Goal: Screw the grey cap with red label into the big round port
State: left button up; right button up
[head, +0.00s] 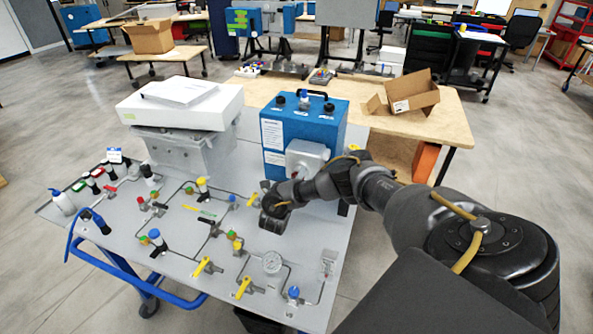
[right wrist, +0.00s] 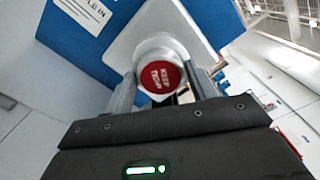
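The grey cap with the red round label (right wrist: 160,77) faces the camera in the right wrist view. My right gripper (right wrist: 165,85) has one finger on each side of it and appears shut on it. Behind the cap is the light grey square plate (right wrist: 190,22) on the blue box; the plate also shows in the head view (head: 306,158). The port's opening is hidden behind the cap, and I cannot tell whether the cap is seated. In the head view my right gripper (head: 273,212) is low in front of the blue box (head: 335,118). My left gripper is not in view.
The grey panel table (head: 180,235) carries pipes, yellow-handled valves, a gauge (head: 272,262) and small bottles. A white-topped analyser (head: 180,105) stands left of the blue box. A wooden table (head: 445,125) with an open cardboard box (head: 410,92) is behind.

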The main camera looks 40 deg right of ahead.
jog(key=shift+o, duration=0.9)
jog(key=shift+r, duration=0.1)
jog(key=n+p, duration=0.2)
jog(key=n, duration=2.2)
jog(key=shift+p, duration=0.4)
jog(key=shift+c, duration=0.2)
